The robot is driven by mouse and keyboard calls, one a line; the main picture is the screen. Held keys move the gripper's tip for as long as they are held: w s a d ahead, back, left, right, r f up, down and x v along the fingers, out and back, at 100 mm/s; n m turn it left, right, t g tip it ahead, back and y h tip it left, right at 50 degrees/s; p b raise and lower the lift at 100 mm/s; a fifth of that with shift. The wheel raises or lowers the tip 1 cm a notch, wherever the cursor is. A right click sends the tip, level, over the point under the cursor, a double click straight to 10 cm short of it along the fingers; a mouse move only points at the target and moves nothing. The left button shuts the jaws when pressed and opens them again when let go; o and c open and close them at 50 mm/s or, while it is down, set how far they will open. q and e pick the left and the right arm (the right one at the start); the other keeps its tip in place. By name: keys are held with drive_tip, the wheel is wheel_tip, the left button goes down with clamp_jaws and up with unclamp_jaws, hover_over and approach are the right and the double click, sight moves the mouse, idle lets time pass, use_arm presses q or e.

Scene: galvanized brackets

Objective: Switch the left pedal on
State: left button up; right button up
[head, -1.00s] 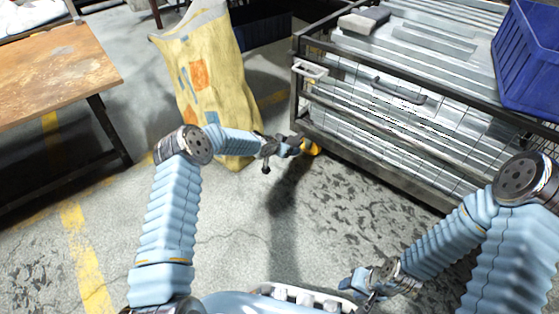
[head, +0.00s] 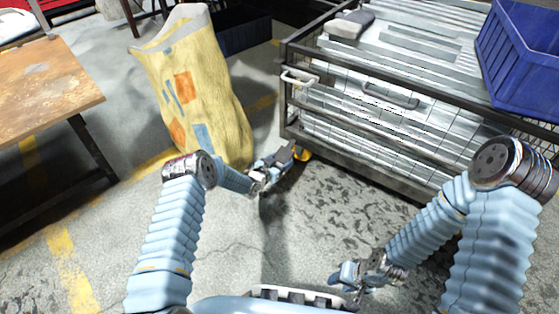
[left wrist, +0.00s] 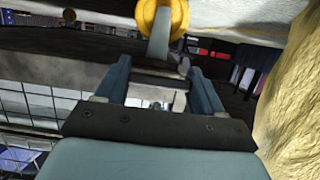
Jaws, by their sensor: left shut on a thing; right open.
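The left pedal shows in the left wrist view as a short grey lever (left wrist: 160,42) on a yellow caster wheel (left wrist: 177,14). In the head view the yellow caster (head: 302,154) is under the near-left corner of the cart; the pedal itself is too small to make out there. My left gripper (head: 288,155) is low beside that caster. It also shows in the left wrist view (left wrist: 160,72), where it is shut on the pedal, with the lever between its fingers. My right gripper (head: 345,276) is open and empty above the floor, low in the middle.
The wire-sided cart (head: 390,145) fills the right, with metal pieces and a blue bin (head: 520,60) on top. A tall yellow bag (head: 190,95) stands close left of my left gripper. A wooden table (head: 45,85) is at far left. Floor between my arms is clear.

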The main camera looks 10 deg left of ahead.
use_arm(q)
drive_tip(key=o, duration=1.5)
drive_tip(key=shift+d+f, duration=0.1)
drive_tip(key=p+v, duration=0.3)
drive_tip(key=v, duration=1.1)
drive_tip(key=shift+w, duration=0.1)
